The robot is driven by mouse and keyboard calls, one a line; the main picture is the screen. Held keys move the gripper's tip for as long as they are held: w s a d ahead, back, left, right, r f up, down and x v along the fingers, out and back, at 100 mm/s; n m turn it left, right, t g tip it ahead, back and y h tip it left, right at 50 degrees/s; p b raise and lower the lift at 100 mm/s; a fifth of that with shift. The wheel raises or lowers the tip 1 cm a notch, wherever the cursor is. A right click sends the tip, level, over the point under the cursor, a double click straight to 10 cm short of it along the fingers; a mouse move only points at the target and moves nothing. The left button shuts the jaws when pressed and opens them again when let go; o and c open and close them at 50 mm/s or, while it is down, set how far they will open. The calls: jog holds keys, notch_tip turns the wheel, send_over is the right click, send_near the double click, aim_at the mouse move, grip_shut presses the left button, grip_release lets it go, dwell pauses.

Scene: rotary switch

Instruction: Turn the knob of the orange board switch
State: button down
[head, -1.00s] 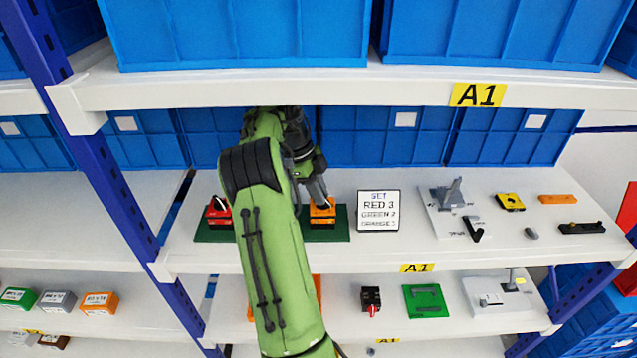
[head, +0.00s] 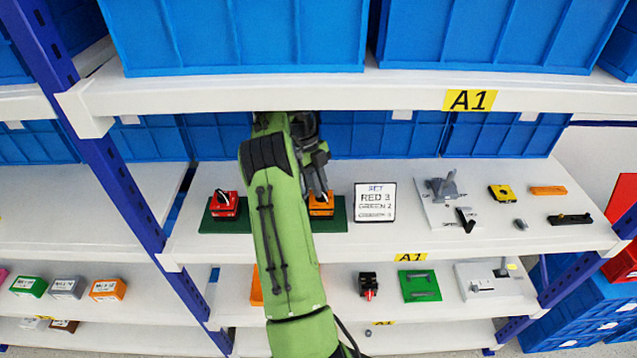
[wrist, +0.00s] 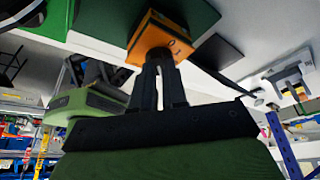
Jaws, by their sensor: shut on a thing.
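The orange board switch (head: 321,206) sits on a dark green board (head: 338,222) on the middle shelf. In the wrist view the orange switch (wrist: 160,36) is straight ahead of the fingertips. My gripper (head: 316,190) reaches down onto it from above, and in the wrist view its two dark fingers (wrist: 160,62) are closed together at the switch's face. The knob is hidden between or behind the fingers. A red switch (head: 224,206) with a black and white knob stands on the left of the same board. My arm covers the board's middle.
A sign (head: 375,202) reading "SET RED 3, GREEN 2, ORANGE 1" stands just right of the board. A grey fixture (head: 441,187) and small parts lie further right. The upper shelf edge (head: 300,92) hangs close above my arm.

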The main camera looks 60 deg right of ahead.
jog(key=c, duration=1.2)
grip_release()
jog(key=shift+o, duration=0.2)
